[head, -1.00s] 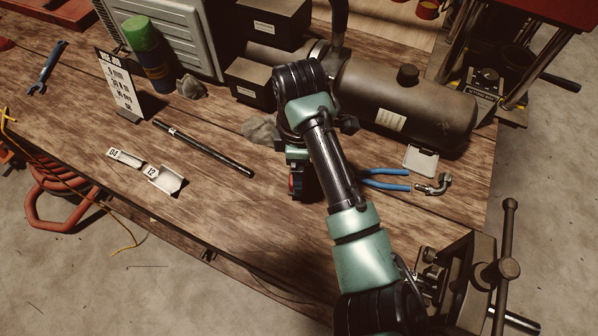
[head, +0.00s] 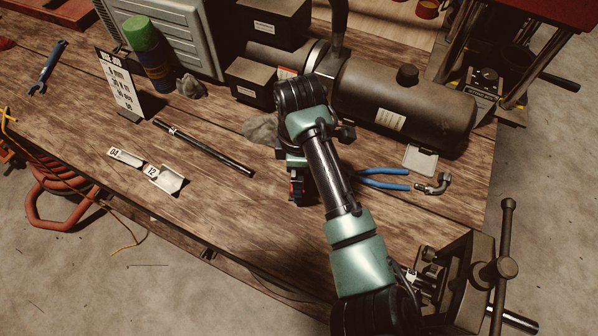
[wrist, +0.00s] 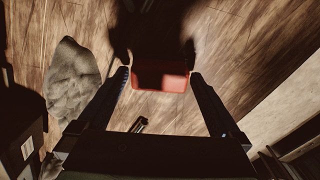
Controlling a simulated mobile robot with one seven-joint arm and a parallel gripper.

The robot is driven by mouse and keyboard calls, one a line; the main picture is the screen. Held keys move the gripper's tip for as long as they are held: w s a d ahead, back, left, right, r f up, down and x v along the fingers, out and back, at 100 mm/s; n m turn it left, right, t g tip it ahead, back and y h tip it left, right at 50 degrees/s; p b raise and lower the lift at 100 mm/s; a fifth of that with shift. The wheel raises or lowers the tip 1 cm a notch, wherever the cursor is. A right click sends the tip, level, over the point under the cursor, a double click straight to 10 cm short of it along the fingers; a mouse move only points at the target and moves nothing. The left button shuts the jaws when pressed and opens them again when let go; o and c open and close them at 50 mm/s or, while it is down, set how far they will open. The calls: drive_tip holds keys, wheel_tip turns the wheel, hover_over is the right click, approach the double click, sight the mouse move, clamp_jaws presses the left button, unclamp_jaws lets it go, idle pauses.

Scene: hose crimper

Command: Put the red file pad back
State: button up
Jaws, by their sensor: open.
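The red file pad (wrist: 160,84) shows in the wrist view as a small red block, its upper part in dark shadow. It lies between the tips of my gripper (wrist: 159,77), which is open with one finger on each side. I cannot tell whether either finger touches it. In the head view my gripper (head: 297,188) points down at the wooden bench, mostly hidden by my arm.
A grey rag (wrist: 74,82) lies left of my gripper. The bench (head: 230,220) also holds a black rod (head: 204,148), labelled trays 04 (head: 125,157) and 12 (head: 167,180), blue-handled pliers (head: 385,178) and a metal fitting (head: 434,184). A dark tank (head: 410,100) stands behind.

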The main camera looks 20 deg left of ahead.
drive_tip(key=w+a+r+m+t+y, duration=0.2)
drive_tip(key=w+a+r+t+y, duration=0.15)
drive_tip(key=r, duration=0.85)
drive_tip(key=w+a+r+m+t+y, duration=0.2)
drive_tip(key=r+m+t, duration=0.15)
drive_tip(key=r, duration=0.75)
drive_tip(key=w+a+r+m+t+y, duration=0.2)
drive_tip(key=w+a+r+t, duration=0.15)
drive_tip(key=r, duration=0.85)
drive_tip(key=s+d+r+m+t, duration=0.2)
drive_tip(key=d+r+m+t, duration=0.45)
drive_tip(key=r, duration=0.75)
drive_tip(key=s+d+r+m+t+h, duration=0.7)
drive_tip(key=s+d+r+t, duration=0.3)
drive_tip(key=d, duration=0.6)
wheel_tip(320, 180, up, 3)
drive_tip(key=shift+s+d+f+m, duration=0.1)
drive_tip(key=shift+s+d+m, duration=0.15)
drive_tip(key=shift+s+m, duration=0.65)
drive_tip(key=shift+s+n+h, duration=0.25)
drive_tip(key=shift+s+n, duration=0.05)
